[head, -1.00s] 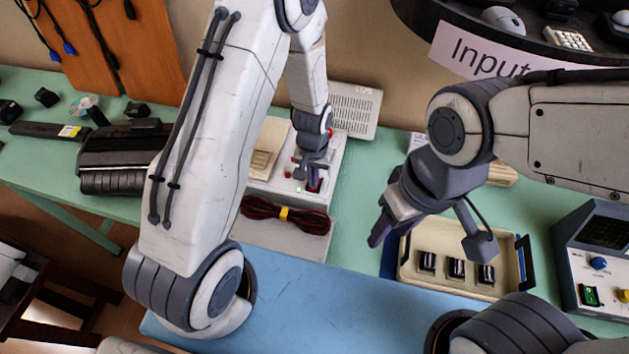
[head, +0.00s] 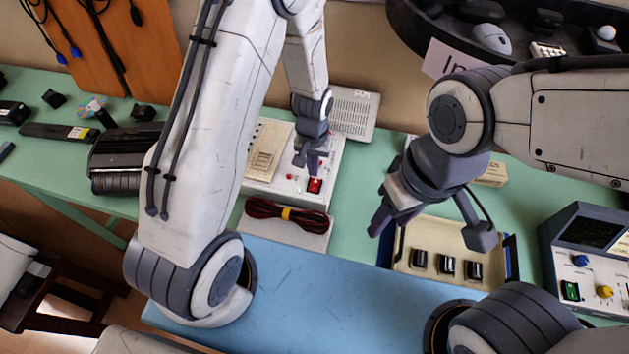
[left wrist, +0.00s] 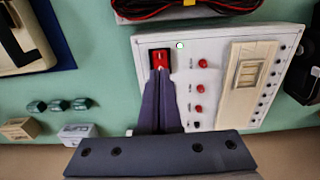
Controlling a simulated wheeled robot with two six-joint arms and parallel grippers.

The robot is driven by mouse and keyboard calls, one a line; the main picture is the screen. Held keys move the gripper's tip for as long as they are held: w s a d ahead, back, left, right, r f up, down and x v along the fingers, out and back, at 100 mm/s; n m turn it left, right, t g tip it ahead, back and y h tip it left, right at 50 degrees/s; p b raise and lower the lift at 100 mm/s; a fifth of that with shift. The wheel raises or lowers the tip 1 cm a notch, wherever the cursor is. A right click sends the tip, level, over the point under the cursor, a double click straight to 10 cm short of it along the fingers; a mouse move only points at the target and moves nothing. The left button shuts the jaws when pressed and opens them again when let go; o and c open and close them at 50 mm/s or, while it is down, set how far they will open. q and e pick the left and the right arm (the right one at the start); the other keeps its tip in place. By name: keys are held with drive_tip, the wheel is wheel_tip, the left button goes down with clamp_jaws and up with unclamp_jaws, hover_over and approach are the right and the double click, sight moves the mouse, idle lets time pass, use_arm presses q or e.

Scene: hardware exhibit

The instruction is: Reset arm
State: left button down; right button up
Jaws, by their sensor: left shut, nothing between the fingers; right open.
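My left gripper (head: 312,168) is shut and empty. It hangs over the white control box, close to a red rocker switch (head: 315,186). In the left wrist view the closed fingers (left wrist: 160,85) point at the red switch (left wrist: 159,58), with their tips at or just over its edge; I cannot tell if they touch. The white box (left wrist: 215,115) also has a row of red knobs, a lit green-white lamp and a beige panel. My right gripper (head: 427,232) is open and empty above the left part of a cream tray (head: 497,262).
A coiled red-black cable (head: 287,215) lies in front of the box. An instrument with knobs (head: 585,255) stands at the right. A black device (head: 120,160) sits at the left. The blue mat (head: 330,290) is clear in front.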

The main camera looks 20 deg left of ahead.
idle(0.3)
use_arm(q)
drive_tip(key=s+d+r+m+b, duration=0.35)
drive_tip(key=s+d+r, duration=0.4)
drive_tip(key=r, duration=0.35)
drive_tip(key=s+r+m+h+b, duration=0.1)
drive_tip(key=s+r+m, duration=0.3)
drive_tip(key=s, duration=0.9)
wheel_tip(320, 180, up, 2)
drive_tip(key=shift+s+d+b, duration=0.15)
drive_tip(key=shift+d+b, duration=0.05)
drive_tip(key=shift+b, duration=0.2)
